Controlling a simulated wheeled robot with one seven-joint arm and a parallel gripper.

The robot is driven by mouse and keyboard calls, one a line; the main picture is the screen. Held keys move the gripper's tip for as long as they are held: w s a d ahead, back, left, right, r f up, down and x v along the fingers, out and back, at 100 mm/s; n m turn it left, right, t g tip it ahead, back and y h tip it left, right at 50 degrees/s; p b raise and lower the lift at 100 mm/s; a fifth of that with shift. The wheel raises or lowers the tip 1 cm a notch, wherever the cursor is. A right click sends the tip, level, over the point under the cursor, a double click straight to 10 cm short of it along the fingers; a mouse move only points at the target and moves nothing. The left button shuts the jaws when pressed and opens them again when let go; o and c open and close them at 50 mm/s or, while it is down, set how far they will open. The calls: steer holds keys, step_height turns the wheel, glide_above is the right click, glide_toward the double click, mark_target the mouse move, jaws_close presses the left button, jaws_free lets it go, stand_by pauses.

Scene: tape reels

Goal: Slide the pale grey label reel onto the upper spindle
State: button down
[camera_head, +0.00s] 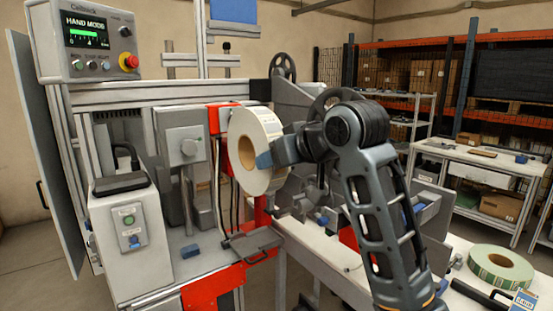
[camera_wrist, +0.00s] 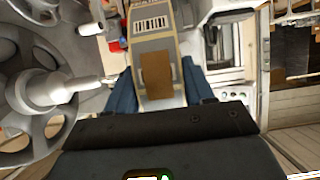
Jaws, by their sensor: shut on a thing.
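The pale grey label reel (camera_head: 245,132) is held upright in front of the machine in the head view. My gripper (camera_head: 272,158) is shut on its rim from the right, with one blue finger across its near face. In the wrist view, the reel's edge (camera_wrist: 153,45), with a barcode label and a brown core-like patch, sits between the two blue fingers of my gripper (camera_wrist: 158,88). A grey spoked disc with a protruding hub (camera_wrist: 60,88) stands left of the reel, apart from it. I cannot tell whether this is the upper spindle; the head view does not show it clearly.
A green-edged reel (camera_head: 500,266) lies flat on the white bench at lower right. Dark spoked wheels (camera_head: 283,66) show behind the reel. A control box (camera_head: 90,40) reading HAND MODE is at upper left. A blue block (camera_head: 190,251) lies on the machine's ledge.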

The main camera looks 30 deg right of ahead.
steer(key=shift+d+r, duration=0.1)
steer(key=shift+r, duration=0.05)
steer(key=d, duration=1.2)
steer(key=shift+w, duration=0.25)
stand_by(1.0)
steer(key=shift+d, duration=0.2)
steer(key=shift+d, duration=2.35)
steer(key=shift+d, duration=0.2)
steer(key=shift+w+d, duration=0.15)
steer(key=shift+d, duration=1.55)
steer(key=shift+d, duration=0.25)
steer(key=shift+d, duration=0.25)
